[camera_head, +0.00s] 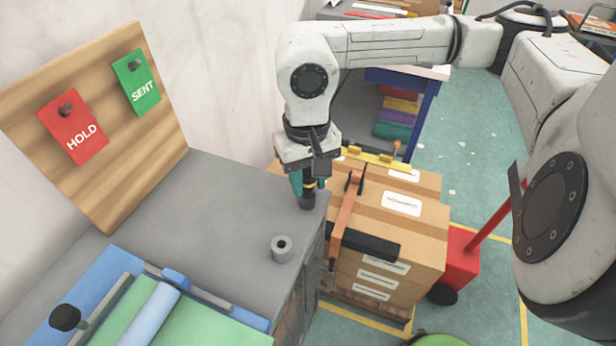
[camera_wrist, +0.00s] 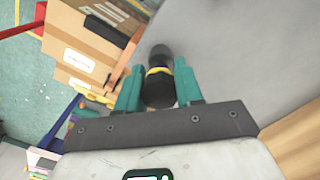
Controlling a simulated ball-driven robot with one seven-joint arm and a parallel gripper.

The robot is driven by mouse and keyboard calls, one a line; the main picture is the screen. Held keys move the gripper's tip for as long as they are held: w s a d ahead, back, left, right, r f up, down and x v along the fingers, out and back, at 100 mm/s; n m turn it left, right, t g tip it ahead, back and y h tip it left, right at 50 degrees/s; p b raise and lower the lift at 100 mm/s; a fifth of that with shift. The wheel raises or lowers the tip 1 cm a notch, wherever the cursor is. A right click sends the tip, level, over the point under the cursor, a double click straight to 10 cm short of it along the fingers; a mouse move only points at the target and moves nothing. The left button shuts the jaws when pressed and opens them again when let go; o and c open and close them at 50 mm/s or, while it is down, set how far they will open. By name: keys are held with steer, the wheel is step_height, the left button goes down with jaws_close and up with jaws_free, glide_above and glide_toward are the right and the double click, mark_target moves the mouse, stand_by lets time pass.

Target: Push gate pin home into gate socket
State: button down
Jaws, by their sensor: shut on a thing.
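My gripper (camera_head: 309,172) points down over the edge of the grey worktop, with its teal fingers shut on a dark pin (camera_head: 309,187) with a yellow band. A short grey cylinder with a dark hole, likely the gate socket (camera_head: 282,248), stands on the worktop, apart from the pin, nearer the camera.
The grey worktop (camera_head: 225,215) is mostly clear. Cardboard boxes (camera_head: 425,235) stand to the right, with an orange upright bar (camera_head: 345,220) in front. A board (camera_head: 60,150) with red and green tags leans at the left. A blue tray (camera_head: 110,270) with rolls lies at front left.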

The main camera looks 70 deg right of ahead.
steer(key=shift+f+b, duration=0.6)
steer(key=shift+b, duration=0.05)
steer(key=c, duration=0.6)
jaws_free()
steer(key=shift+c, duration=0.2)
step_height(320, 180, up, 11)
steer(key=shift+w+d+f, duration=0.1)
steer(key=shift+w, duration=0.05)
stand_by(0.3)
